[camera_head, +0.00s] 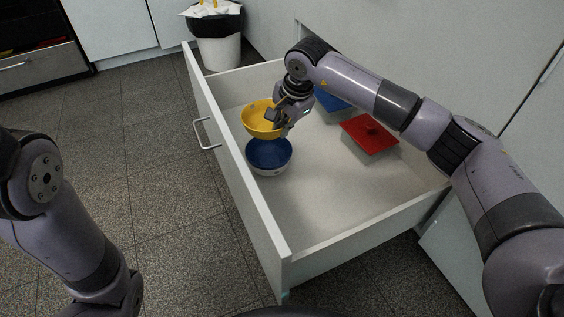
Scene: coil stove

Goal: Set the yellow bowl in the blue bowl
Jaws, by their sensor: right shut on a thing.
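The yellow bowl (257,119) is held by my right gripper (274,116), which is shut on its right side. The yellow bowl is above and slightly behind the blue bowl (268,153) in the picture and hides part of its far rim. The blue bowl has a blue inside and a pale outside. It stands upright on the floor of the open drawer (320,190), near the drawer's front. I cannot tell the exact gap between the two bowls. My left gripper is out of view; only my left arm shows at the lower left.
A red lidded dish (369,136) and a blue item (331,100), partly hidden by my right arm, lie deeper in the drawer. The drawer front with its handle (206,134) stands at the left. A bin (217,45) stands behind. The near part of the drawer is clear.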

